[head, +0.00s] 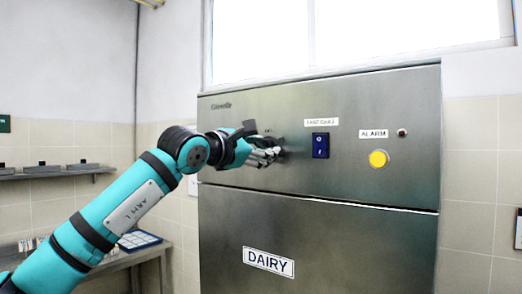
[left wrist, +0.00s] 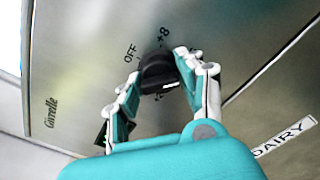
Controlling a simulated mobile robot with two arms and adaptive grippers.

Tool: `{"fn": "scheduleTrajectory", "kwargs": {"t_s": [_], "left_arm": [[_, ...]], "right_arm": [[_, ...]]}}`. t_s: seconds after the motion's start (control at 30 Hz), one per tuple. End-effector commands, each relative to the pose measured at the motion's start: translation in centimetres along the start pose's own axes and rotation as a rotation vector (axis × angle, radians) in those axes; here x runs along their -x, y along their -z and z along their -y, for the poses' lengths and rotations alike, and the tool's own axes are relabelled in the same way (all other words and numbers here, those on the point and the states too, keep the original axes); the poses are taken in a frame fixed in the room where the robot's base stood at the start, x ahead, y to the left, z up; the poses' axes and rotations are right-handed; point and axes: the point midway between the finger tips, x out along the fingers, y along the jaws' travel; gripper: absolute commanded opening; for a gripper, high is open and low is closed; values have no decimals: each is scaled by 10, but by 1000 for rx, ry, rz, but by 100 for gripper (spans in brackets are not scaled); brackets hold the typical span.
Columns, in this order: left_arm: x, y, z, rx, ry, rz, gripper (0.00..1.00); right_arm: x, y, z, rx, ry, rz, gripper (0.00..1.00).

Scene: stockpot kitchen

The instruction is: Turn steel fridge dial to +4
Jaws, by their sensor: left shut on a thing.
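The steel fridge (head: 330,180) fills the middle and right of the head view. Its black dial (left wrist: 157,72) is on the upper panel, and the wrist view shows it between the fingers of my left gripper (head: 266,155). The gripper is shut on the dial from both sides. In the left wrist view I read "OFF" (left wrist: 131,54) and "+8" (left wrist: 164,37) around the dial. Another mark below the dial is too small to read, and I cannot tell where the dial points. In the head view my fingers mostly cover the dial. My right gripper is not in view.
Right of the dial are a blue rocker switch (head: 320,146), a yellow button (head: 378,158) under an "ALARM" label (head: 373,134), and a small red lamp (head: 402,132). A "DAIRY" label (head: 268,262) is on the lower door. A wall shelf (head: 57,173) is at the left.

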Motion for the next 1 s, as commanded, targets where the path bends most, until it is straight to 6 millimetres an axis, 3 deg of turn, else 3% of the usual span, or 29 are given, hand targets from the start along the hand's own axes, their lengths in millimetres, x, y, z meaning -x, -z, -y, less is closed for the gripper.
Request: {"fn": "scheduleTrajectory", "kwargs": {"t_s": [0.6,1.0], "left_arm": [[0,0,0,-568,2,-1,6],[0,0,1,-797,3,0,6]], "right_arm": [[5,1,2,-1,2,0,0],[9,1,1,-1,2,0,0]]}}
